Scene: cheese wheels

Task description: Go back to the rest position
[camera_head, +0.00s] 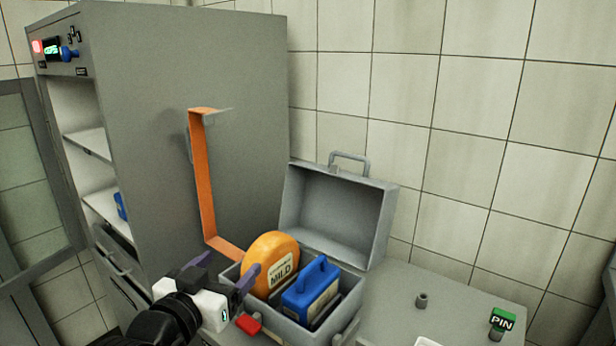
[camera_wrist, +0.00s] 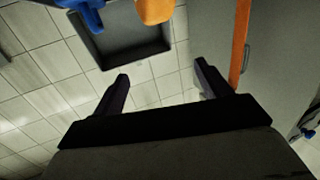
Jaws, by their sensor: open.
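My gripper (camera_head: 223,267) is open at the left of the open grey box; its fingers also show in the wrist view (camera_wrist: 161,72) with nothing between them. An orange cheese wheel (camera_head: 266,248) labelled MILD stands upright in the box. In the head view one fingertip overlaps the wheel's left edge; the wrist view shows the wheel (camera_wrist: 155,10) beyond the fingers, apart from them. A blue block with a handle (camera_head: 312,287) stands beside the wheel in the box.
The grey box (camera_head: 372,225) has its lid raised at the back. A tall grey cabinet (camera_head: 240,60) with open shelves stands left, an orange strap (camera_head: 203,180) on its side. A green PIN block (camera_head: 502,319) and small grey knob (camera_head: 421,300) are on the worktop (camera_head: 395,310) at right.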

